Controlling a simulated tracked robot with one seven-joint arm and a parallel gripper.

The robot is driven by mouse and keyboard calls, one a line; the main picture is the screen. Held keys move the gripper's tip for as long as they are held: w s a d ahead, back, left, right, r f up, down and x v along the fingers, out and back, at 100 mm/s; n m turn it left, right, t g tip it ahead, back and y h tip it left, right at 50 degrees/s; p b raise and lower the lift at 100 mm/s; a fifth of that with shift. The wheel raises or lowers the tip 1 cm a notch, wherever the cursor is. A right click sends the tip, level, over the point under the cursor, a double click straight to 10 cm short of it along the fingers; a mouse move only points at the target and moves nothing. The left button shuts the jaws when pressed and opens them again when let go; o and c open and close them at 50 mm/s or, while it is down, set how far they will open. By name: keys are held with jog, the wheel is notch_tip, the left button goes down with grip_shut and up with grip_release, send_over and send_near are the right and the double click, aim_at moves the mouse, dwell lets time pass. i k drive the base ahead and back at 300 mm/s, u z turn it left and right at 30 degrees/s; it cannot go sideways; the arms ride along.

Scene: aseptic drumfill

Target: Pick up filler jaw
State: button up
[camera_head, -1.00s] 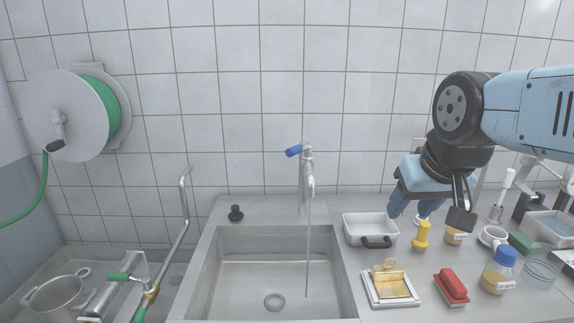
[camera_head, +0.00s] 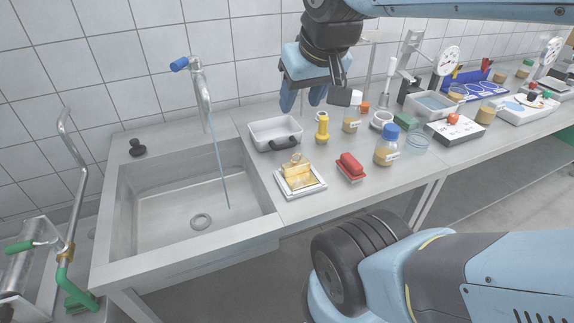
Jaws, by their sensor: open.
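I cannot tell for sure which thing is the filler jaw. A gold-coloured metal piece (camera_head: 299,169) with a small loop on top lies on a square white tray (camera_head: 311,190) on the counter, right of the sink; it may be the jaw. My gripper (camera_head: 302,104) hangs from my arm in the upper middle, its blue fingers pointing down, apart and empty. In the picture it lies above and behind the gold piece, over the far part of the counter, and touches nothing that I can see.
Near it stand a white tub (camera_head: 263,132) with a black handle, a yellow bottle (camera_head: 322,128), a red block (camera_head: 350,167) and a blue-capped jar (camera_head: 387,148). Left is the sink (camera_head: 190,195) with a running tap (camera_head: 203,90). Right are scales and samples.

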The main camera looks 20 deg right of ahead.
aim_at(297, 174)
jog(key=u, duration=0.95)
jog(key=i, duration=0.15)
jog(key=z, duration=3.2)
jog(key=k, duration=1.9)
jog(key=u, duration=0.45)
